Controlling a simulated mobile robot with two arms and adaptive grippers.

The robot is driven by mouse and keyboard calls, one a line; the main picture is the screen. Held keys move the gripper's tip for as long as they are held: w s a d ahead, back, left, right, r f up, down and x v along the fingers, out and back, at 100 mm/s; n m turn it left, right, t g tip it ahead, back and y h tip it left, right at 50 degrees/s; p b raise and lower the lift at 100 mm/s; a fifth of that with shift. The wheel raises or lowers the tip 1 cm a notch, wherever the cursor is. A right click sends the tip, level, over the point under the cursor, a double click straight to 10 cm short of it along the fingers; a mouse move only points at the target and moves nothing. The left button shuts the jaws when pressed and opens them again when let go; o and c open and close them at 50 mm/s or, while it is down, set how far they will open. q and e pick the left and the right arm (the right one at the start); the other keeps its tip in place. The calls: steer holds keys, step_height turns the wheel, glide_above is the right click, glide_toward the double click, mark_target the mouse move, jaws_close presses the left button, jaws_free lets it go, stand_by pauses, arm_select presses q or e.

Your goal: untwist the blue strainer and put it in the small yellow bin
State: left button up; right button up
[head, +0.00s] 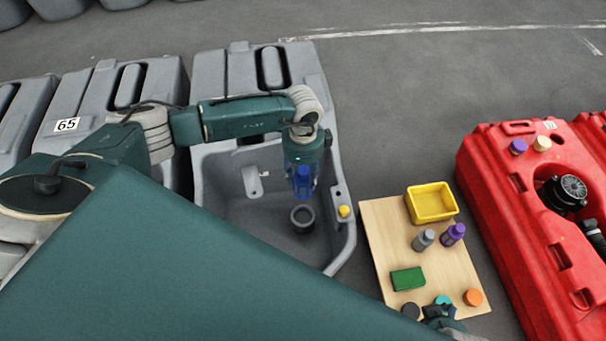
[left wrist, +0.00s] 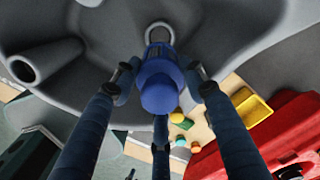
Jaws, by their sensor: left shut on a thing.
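The blue strainer (head: 299,185) is gripped in my left gripper (head: 302,190), which points down over the open basin of the grey tank (head: 240,205). In the left wrist view the blue strainer (left wrist: 160,88) sits between the three dark fingers of my left gripper (left wrist: 160,76). A round grey fitting (head: 303,216) stands below it in the basin, apart from the strainer. The small yellow bin (head: 431,204) stands on a wooden board to the right; it also shows in the left wrist view (left wrist: 254,109). Part of my right gripper (head: 440,312) shows at the bottom edge, its fingers unclear.
The wooden board (head: 382,232) also holds grey and purple bottles (head: 453,234), a green block (head: 407,279) and several round caps. A yellow knob (head: 344,211) sits on the basin's right rim. A red tank (head: 490,190) stands right of the board.

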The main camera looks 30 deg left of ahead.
mark_target(303, 169)
steer(key=shift+f, duration=0.1)
arm_select(q)
steer(key=shift+r+p, duration=0.85)
steer(key=shift+r, duration=0.05)
steer(key=shift+r+p, duration=0.7)
steer(key=shift+r, duration=0.05)
steer(key=shift+r+p, duration=0.45)
steer(key=shift+r, duration=0.05)
arm_select(e)
steer(key=s+f+g, duration=0.1)
steer(key=s+f, duration=0.4)
steer(key=f, duration=0.6)
steer(key=shift+s+d+f, duration=0.3)
steer(key=shift+f, duration=0.1)
arm_select(q)
steer(key=shift+r+p, duration=0.7)
arm_select(e)
steer(key=shift+s+d+f, duration=0.2)
steer(key=shift+s+f, duration=0.65)
steer(key=shift+s, duration=0.25)
steer(key=shift+s+d+f, duration=0.15)
steer(key=shift+s+f, duration=0.7)
steer(key=shift+s, duration=0.2)
arm_select(q)
steer(key=shift+r, duration=0.1)
arm_select(e)
steer(key=shift+s+f, duration=0.2)
steer(key=shift+s, duration=0.05)
steer(key=shift+c, duration=0.8)
steer(key=shift+w, duration=0.15)
